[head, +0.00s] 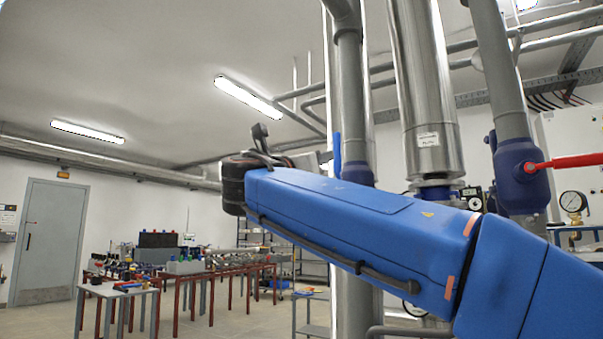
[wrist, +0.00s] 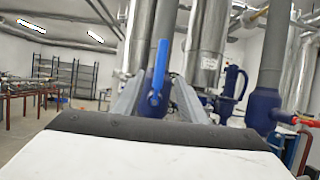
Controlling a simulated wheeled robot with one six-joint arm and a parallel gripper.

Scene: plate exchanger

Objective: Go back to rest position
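My gripper (wrist: 159,95) shows in the wrist view as two grey fingers with a wide gap between them, so it is open. A blue upright valve lever (wrist: 158,72) appears in the gap, with clear space on both sides. I cannot tell whether it lies between the fingers or beyond them. In the head view the blue lever (head: 337,157) stands in front of a vertical pipe, close to the end of my blue arm. My gripper (head: 318,158) is mostly hidden there behind my wrist.
Vertical pipes (head: 425,90) stand close beyond my arm. A red valve lever (head: 575,161) and a pressure gauge (head: 573,203) are at the right. Red-legged tables (head: 215,275) with equipment and a grey door (head: 50,240) are far left. Open floor lies between.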

